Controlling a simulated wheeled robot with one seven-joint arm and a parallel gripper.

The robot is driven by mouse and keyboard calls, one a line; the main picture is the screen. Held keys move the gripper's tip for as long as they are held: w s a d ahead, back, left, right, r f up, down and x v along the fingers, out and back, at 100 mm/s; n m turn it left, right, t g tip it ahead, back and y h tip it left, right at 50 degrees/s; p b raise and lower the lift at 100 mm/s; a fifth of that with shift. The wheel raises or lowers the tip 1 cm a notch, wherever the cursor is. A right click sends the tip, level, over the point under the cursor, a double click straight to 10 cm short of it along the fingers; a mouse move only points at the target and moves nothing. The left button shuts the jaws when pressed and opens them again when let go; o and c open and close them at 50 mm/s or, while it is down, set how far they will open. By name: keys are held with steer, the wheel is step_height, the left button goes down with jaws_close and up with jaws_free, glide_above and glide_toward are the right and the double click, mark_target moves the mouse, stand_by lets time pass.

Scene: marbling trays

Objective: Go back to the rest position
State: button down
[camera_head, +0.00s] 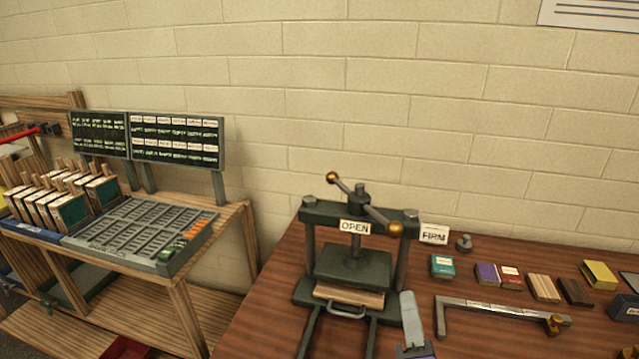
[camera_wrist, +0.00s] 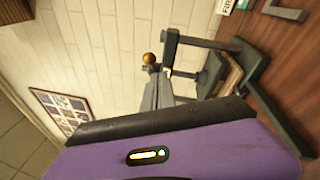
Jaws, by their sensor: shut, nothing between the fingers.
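My gripper (camera_wrist: 157,74) shows in the wrist view, where its purple body with a small lit indicator fills the lower part. Its grey fingers are together and hold nothing. Beyond the fingers stands a dark green press (camera_head: 350,262), seen sideways in the wrist view (camera_wrist: 212,68). I cannot tell the exact gap between fingers and press. The press has a crossbar handle with brass ball ends and an "OPEN" label (camera_head: 355,227). A wooden board (camera_head: 349,295) lies at its base.
A "FIRM" sign (camera_head: 434,234), small boxes (camera_head: 442,266), wooden blocks (camera_head: 543,287) and a metal bar frame (camera_head: 490,308) sit on the brown table (camera_head: 270,300). At left, a wooden bench carries a grey compartment tray (camera_head: 140,236).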

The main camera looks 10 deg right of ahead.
steer(key=s+a+f+m+y, duration=0.35)
steer(key=s+m+y, duration=0.25)
steer(key=s+m, duration=0.25)
steer(key=s+d+f+m+g+h, duration=0.1)
steer(key=s+m, duration=0.3)
steer(key=s, duration=0.4)
steer(key=s+d+f+m+g, duration=0.1)
steer(key=s+d+f+m, duration=0.1)
steer(key=s, duration=0.6)
steer(key=s+d+f+m+g+h, duration=0.1)
steer(key=s+f+m+g, duration=0.1)
steer(key=s+m, duration=0.3)
steer(key=s+f, duration=0.1)
steer(key=s, duration=0.3)
steer(key=shift+d+f+m+h, duration=0.3)
steer(key=shift+d+f+m, duration=0.05)
stand_by(2.0)
